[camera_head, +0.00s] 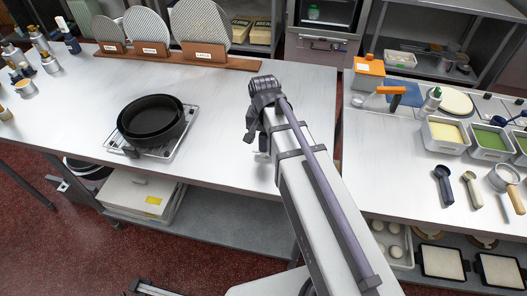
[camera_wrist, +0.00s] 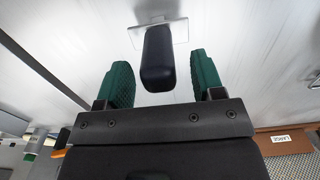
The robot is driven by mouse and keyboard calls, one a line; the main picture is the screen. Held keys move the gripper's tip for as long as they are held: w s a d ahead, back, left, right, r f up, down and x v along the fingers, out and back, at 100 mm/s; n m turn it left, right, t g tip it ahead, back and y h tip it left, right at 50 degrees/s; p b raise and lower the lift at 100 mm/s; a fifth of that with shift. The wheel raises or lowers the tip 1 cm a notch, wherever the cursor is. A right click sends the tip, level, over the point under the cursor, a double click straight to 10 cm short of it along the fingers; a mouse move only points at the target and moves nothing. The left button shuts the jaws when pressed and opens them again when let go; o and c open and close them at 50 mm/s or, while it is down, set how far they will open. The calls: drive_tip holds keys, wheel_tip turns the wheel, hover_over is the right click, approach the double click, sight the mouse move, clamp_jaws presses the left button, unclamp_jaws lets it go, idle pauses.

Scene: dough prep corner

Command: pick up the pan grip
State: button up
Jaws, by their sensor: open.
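In the wrist view, a dark navy, rounded handle, which looks like the pan grip (camera_wrist: 158,60), points toward the camera. A flat pale metal plate shows behind its far end. My gripper (camera_wrist: 160,82) has two green ribbed fingers, spread apart, one on each side of the handle. Gaps show between the handle and both fingers. In the head view, my gripper (camera_head: 257,138) is low over the middle of the steel table, and my arm hides most of what is below it. Only a small grey bit shows beneath it, and the handle cannot be made out there.
A wooden stand (camera_head: 235,62) with several labelled mesh discs is at the back. Food tubs and scoops are on the right counter (camera_head: 400,150). The table (camera_head: 225,125) between rack and gripper is clear.

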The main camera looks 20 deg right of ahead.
drive_tip(key=shift+f, duration=0.85)
drive_tip(key=shift+r, duration=0.25)
drive_tip(key=c, duration=1)
drive_tip(key=shift+c, duration=0.2)
wheel_tip(320, 180, up, 10)
drive_tip(key=p, duration=1)
drive_tip(key=shift+r, duration=0.1)
wheel_tip(320, 180, up, 5)
drive_tip(key=p, duration=0.5)
